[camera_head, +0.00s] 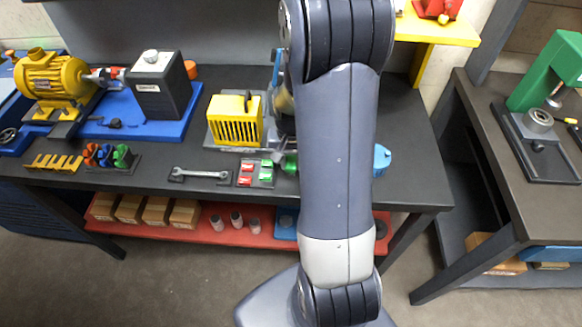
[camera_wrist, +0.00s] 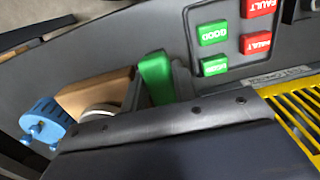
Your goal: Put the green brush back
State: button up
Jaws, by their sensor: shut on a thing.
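A green piece, which I take to be the green brush (camera_wrist: 155,76), shows in the wrist view. Dark finger-like parts stand close on both sides of it, and my gripper (camera_wrist: 160,85) is shut on it. A green part (camera_head: 289,163) also shows in the head view, left of my arm and right of the tag tray; I take it to be the same piece. My arm hides most of my gripper there. A dark bolted edge crosses the lower wrist view and hides what is beneath.
The tag tray (camera_head: 257,173) holds red and green tags. A yellow-grilled motor (camera_head: 235,120) stands behind it, and a blue item (camera_head: 382,160) lies right of my arm. A wrench (camera_head: 200,174) and a small rack (camera_head: 112,157) of coloured pieces sit left along the bench's front.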

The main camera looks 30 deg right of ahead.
aim_at(291, 169)
jog(key=shift+f, duration=1.6)
jog(key=shift+f, duration=0.1)
jog(key=shift+f, duration=0.15)
jog(key=o, duration=0.7)
jog(key=shift+c, duration=0.2)
notch_tip(291, 169, up, 13)
jog(key=shift+f, duration=0.2)
jog(key=shift+f, duration=0.1)
